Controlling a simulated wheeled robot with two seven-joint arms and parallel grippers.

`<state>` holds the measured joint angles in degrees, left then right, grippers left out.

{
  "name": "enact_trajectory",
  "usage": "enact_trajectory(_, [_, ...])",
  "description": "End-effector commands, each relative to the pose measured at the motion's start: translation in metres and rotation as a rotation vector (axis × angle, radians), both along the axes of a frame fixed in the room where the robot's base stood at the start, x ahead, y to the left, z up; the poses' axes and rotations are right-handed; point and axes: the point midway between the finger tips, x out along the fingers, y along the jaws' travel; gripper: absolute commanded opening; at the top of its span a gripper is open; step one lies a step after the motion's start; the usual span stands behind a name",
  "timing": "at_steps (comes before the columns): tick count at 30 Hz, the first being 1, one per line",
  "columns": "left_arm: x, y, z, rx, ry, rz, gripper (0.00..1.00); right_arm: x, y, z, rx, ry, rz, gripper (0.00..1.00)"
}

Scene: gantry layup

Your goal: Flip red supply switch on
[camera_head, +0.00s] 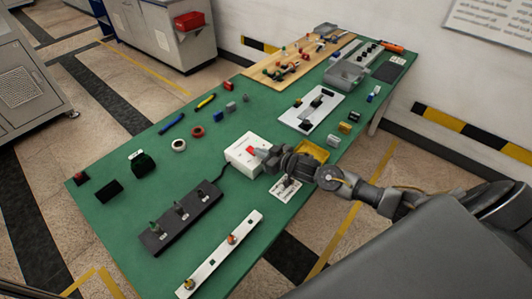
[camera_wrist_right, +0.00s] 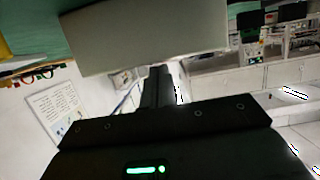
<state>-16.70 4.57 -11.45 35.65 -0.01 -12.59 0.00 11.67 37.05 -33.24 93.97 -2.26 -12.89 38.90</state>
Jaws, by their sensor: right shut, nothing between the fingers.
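The red supply switch (camera_head: 251,151) sits on top of a white box (camera_head: 237,157) near the middle of the green table. A dark cable runs from the box towards a black strip. My right gripper (camera_head: 265,155) is shut and empty, with its tips right at the switch from the right side. I cannot tell whether they touch it, or which way the switch is set. In the right wrist view, a pale box face (camera_wrist_right: 145,38) fills the top, and the shut dark fingers (camera_wrist_right: 158,82) point at it; the red switch does not show there. My left gripper is not in view.
A black strip (camera_head: 180,222) with several toggles and a light bar (camera_head: 220,255) lie at the near left. A yellow tray (camera_head: 313,151) and a small labelled plate (camera_head: 285,189) lie close to my right gripper. Tape rolls and markers lie beyond the box.

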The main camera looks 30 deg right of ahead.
Motion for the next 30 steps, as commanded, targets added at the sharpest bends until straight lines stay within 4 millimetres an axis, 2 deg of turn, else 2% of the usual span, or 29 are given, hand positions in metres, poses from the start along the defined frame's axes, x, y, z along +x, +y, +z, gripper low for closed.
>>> enact_trajectory(7, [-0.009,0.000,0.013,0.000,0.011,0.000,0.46,-0.001,0.000,0.013,0.001,0.000,0.001,0.00])
enact_trajectory(14, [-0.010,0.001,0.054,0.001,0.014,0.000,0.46,-0.003,0.000,0.052,0.001,0.000,0.004,0.00])
enact_trajectory(15, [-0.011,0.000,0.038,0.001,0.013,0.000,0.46,-0.014,-0.004,0.038,-0.001,0.004,0.005,0.00])
enact_trajectory(16, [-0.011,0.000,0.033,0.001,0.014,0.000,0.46,-0.022,-0.008,0.036,-0.002,0.004,0.005,0.00])
enact_trajectory(24, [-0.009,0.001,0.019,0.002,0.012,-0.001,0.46,-0.071,-0.027,0.045,-0.001,0.002,0.008,0.00])
enact_trajectory(30, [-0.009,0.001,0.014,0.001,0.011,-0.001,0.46,-0.089,-0.035,0.050,0.000,0.000,0.006,0.00])
